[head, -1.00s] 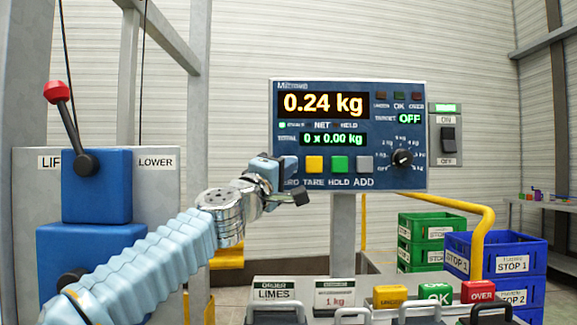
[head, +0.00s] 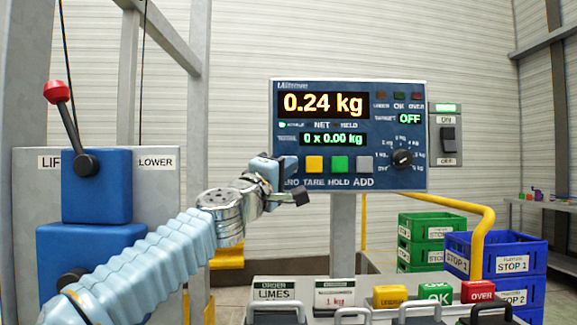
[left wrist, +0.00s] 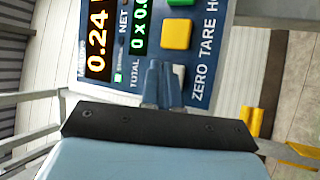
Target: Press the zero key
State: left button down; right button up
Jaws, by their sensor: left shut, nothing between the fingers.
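The weighing console (head: 350,95) is a dark blue panel on a grey post, and its main display (head: 323,104) reads 0.24 kg. The zero key (left wrist: 179,72) is a pale key above the ZERO label in the left wrist view, partly hidden by my fingers. In the head view my gripper covers it and part of the label. My left gripper (head: 287,165) is shut and empty, with its blue fingertips (left wrist: 159,72) right at the key. I cannot tell whether they touch it. My right gripper is in neither view.
Beside the zero key sit the yellow tare key (head: 314,164), green hold key (head: 339,164) and grey add key (head: 364,164). A dial (head: 402,158) and an on/off switch (head: 448,139) are further right. A red-knobbed lever (head: 69,125) stands left.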

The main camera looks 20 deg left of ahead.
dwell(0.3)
pick_arm(q)
jog(key=shift+w+a, duration=0.1)
jog(key=shift+w, duration=0.3)
jog(key=shift+w+a, duration=0.15)
jog(key=shift+w, duration=0.25)
dwell(0.6)
jog(key=shift+s, duration=0.15)
jog(key=shift+s+d, duration=0.25)
jog(key=shift+s, duration=0.4)
jog(key=shift+s+d, duration=0.25)
jog(key=shift+s, duration=0.55)
jog(key=shift+s+d, duration=0.2)
jog(key=shift+s, duration=0.65)
jog(key=shift+s+d, duration=0.25)
jog(key=shift+s, duration=0.55)
